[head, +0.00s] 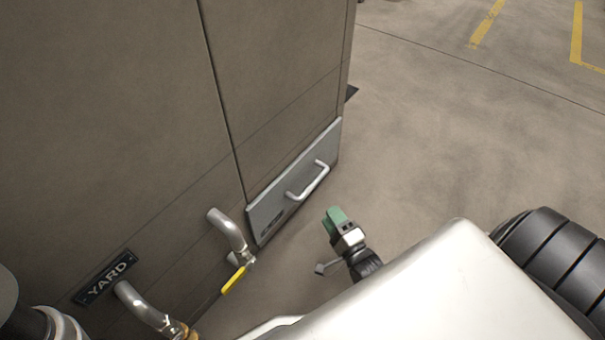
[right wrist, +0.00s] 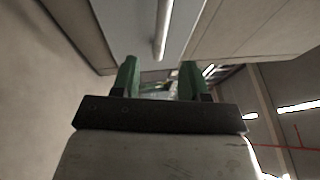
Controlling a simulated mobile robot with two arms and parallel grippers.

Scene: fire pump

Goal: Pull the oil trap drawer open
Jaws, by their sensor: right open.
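The oil trap drawer (head: 267,212) is a grey panel low on the cabinet, with a silver bar handle (head: 307,181) across it. The drawer front lies along the cabinet face and looks shut. My right gripper (head: 335,216), with green fingers, is in front of the drawer, to the right of and below the handle in the head view, apart from it. In the right wrist view the green fingers (right wrist: 160,80) are spread with nothing between them, and the handle (right wrist: 161,32) is beyond their tips. My left gripper is not in view.
A pipe with a yellow valve lever (head: 234,280) sticks out left of the drawer. Another pipe (head: 142,306) is by the YARD sign (head: 104,278). The concrete floor (head: 440,130) to the right is clear.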

